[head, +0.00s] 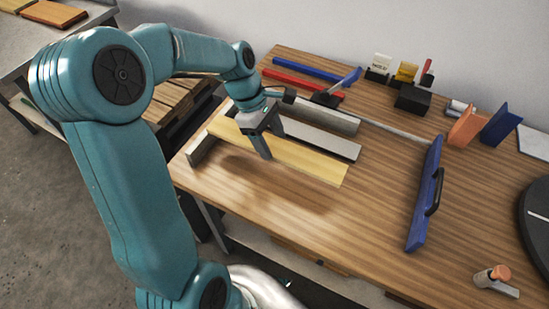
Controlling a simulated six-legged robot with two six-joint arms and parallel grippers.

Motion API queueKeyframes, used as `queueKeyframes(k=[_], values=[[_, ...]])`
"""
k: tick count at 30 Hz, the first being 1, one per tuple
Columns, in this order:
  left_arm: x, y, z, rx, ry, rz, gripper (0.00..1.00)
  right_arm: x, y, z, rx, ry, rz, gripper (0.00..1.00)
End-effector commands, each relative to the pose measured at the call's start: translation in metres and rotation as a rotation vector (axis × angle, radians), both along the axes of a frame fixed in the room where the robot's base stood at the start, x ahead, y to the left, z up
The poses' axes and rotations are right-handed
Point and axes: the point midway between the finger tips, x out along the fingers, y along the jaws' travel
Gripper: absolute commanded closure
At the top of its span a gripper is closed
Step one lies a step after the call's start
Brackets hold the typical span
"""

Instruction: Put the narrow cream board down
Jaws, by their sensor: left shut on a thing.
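The narrow cream board (305,163) is long, flat and pale yellow, and lies slanting across the left part of the wooden table. My left gripper (264,145) is shut on it near its middle, with one finger showing on the near side. A soft shadow lies on the table in front of the board, so it seems to be held a little above the top. My right gripper is out of view.
Grey bars (320,139) lie just behind the board, and a grey end bar (206,143) stands at its left. A blue bar with a black handle (425,200) lies to the right. Red and blue bars (305,69) lie at the back. The table's front middle (350,230) is clear.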

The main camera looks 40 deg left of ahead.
Motion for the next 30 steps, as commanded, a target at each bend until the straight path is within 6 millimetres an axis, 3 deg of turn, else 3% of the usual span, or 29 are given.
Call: queueKeyframes(k=[3,8,15,27,28,30], values=[[0.0,-0.001,-0.025,-0.002,0.001,-0.001,0.76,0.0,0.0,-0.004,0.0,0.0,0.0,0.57],[0.002,-0.001,-0.039,-0.001,0.0,-0.001,0.76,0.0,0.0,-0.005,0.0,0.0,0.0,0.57],[0.004,-0.001,-0.075,-0.001,0.0,-0.001,0.76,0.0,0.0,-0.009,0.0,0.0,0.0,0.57],[0.005,-0.001,-0.081,0.001,-0.002,-0.001,0.76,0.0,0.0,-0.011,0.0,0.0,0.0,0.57],[0.005,-0.001,-0.081,0.001,-0.002,-0.001,0.3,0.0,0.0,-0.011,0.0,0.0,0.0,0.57],[0.005,-0.001,-0.081,0.001,-0.002,-0.001,0.11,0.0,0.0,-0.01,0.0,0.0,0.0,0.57]])
